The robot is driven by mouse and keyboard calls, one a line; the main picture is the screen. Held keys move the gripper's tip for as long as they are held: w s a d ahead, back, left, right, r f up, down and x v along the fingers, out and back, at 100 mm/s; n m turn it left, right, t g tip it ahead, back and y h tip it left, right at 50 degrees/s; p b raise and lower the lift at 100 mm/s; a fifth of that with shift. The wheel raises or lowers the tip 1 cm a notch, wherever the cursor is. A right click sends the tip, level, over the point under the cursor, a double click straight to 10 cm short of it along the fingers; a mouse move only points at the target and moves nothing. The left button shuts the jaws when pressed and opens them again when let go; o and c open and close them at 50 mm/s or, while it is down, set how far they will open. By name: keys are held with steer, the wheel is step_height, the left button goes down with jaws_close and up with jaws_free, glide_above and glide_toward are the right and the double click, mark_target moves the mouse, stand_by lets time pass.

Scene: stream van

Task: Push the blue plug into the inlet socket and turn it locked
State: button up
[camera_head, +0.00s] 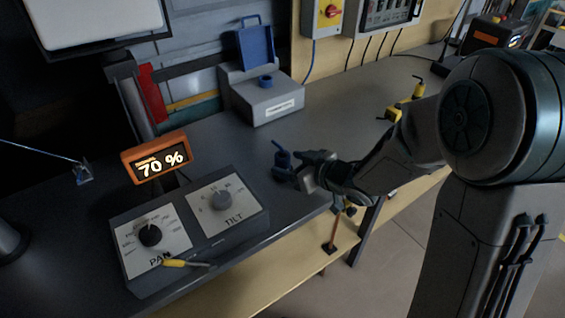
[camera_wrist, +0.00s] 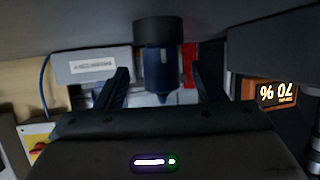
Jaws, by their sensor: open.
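The blue plug (camera_head: 282,160) stands upright on the grey bench near its front edge. My gripper (camera_head: 297,168) is low beside it, reaching in from the right. In the wrist view, which is upside down, the blue plug (camera_wrist: 163,68) with its dark wide end lies between the two open fingers (camera_wrist: 160,80). Gaps show on both sides, and the fingers do not appear to grip it. The inlet socket (camera_head: 266,82) looks to be the blue round fitting on the grey box (camera_head: 262,108), whose blue lid (camera_head: 255,43) stands open. The box also shows in the wrist view (camera_wrist: 93,66).
A control box (camera_head: 190,232) with PAN and TILT knobs and an orange 70 % display (camera_head: 160,158) stand left of the plug. Yellow items (camera_head: 395,112) are farther right. The bench between plug and grey box is clear.

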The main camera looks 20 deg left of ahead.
mark_target(289, 162)
steer(key=x, duration=0.3)
steer(key=shift+a, duration=0.2)
steer(key=c, duration=1.1)
steer(key=shift+r, duration=0.15)
